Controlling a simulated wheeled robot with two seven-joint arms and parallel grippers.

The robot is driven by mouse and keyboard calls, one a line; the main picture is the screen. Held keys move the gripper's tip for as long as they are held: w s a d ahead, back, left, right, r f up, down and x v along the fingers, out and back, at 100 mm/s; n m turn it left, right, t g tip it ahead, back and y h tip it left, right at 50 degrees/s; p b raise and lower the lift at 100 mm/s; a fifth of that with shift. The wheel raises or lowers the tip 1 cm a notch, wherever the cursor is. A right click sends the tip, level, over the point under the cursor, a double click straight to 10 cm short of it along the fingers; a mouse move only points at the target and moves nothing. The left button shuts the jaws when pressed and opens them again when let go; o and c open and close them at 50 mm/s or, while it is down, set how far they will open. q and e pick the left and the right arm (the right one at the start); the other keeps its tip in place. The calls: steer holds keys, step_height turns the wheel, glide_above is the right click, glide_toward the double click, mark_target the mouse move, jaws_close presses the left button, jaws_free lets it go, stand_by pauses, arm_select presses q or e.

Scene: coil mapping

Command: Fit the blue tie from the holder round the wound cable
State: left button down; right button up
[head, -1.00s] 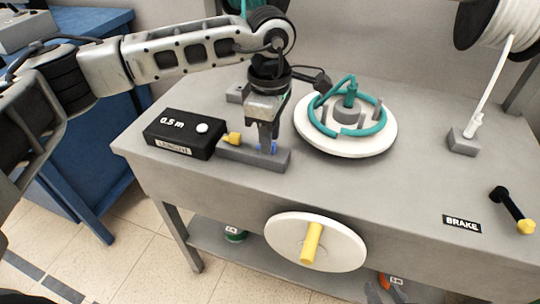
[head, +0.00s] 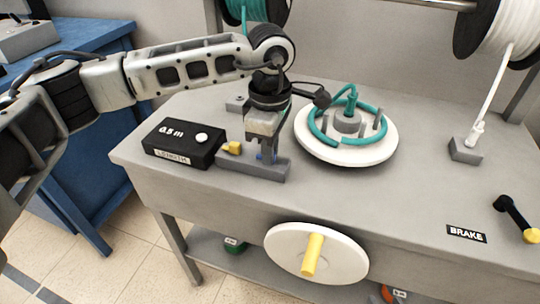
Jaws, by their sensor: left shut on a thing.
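The blue tie (head: 260,156) shows as a small patch of blue at the grey holder (head: 270,168) on the bench. My left gripper (head: 262,152) points down over the holder and is shut on the blue tie, hiding most of it. The green wound cable (head: 372,153) lies in a loop on the white round plate (head: 352,158), around a grey hub with upright pegs, to the right of my left gripper. A cable end rises from the middle. My right gripper is not in view.
A white crank wheel (head: 290,262) with a yellow handle is on the bench front. A white cable runs into a grey block (head: 465,150).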

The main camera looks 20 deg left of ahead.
arm_select(q)
steer(key=shift+r, duration=0.15)
steer(key=shift+r, duration=0.35)
steer(key=shift+r+p, duration=0.5)
steer(key=shift+r+p, duration=0.9)
steer(key=shift+r, duration=0.8)
steer(key=shift+f, duration=0.1)
